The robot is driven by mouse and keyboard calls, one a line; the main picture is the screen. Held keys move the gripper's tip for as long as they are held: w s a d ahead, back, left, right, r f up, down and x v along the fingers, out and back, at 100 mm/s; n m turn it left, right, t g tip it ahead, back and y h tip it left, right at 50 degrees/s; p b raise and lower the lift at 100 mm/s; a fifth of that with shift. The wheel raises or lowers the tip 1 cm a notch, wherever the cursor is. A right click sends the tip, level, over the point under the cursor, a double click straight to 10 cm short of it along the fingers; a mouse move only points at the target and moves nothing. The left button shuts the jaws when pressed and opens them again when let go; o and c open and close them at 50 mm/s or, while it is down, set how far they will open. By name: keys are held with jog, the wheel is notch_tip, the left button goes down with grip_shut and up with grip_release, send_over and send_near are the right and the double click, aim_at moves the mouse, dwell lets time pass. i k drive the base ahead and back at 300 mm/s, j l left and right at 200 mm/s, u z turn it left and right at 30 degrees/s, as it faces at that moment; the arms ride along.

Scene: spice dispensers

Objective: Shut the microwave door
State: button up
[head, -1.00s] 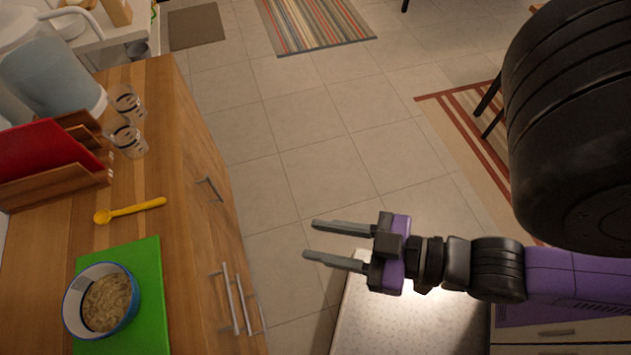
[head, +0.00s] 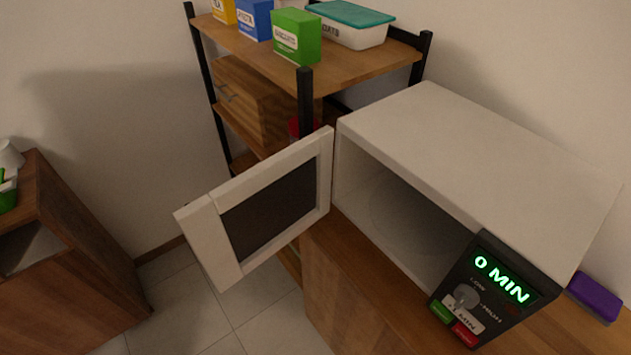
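A white microwave (head: 480,150) stands on a wooden counter at the right of the head view. Its door (head: 222,240), a white frame with a dark window, hangs wide open to the left, hinged at the left side of the front. The inside (head: 400,225) looks empty. The dark control panel (head: 495,290) has a knob, a green and a red button, and a lit "0 MIN" display. My gripper is not in view now.
A shelf rack (head: 305,85) with boxes and a teal-lidded container (head: 350,24) stands behind the door. A purple object (head: 597,297) lies right of the microwave. A wooden cabinet (head: 65,260) is at left. Bare floor (head: 210,310) shows below the door.

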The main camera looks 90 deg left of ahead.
aim_at(231, 230)
jog(key=k+j+u, duration=0.1)
jog(key=u, duration=0.25)
jog(key=k+j+u, duration=0.2)
jog(key=u, duration=0.15)
jog(key=k+j+u, duration=0.3)
jog(key=l+u, duration=0.1)
jog(key=u, duration=0.55)
jog(key=k+u, duration=0.3)
jog(key=k+j+u, duration=0.15)
jog(key=u, duration=0.15)
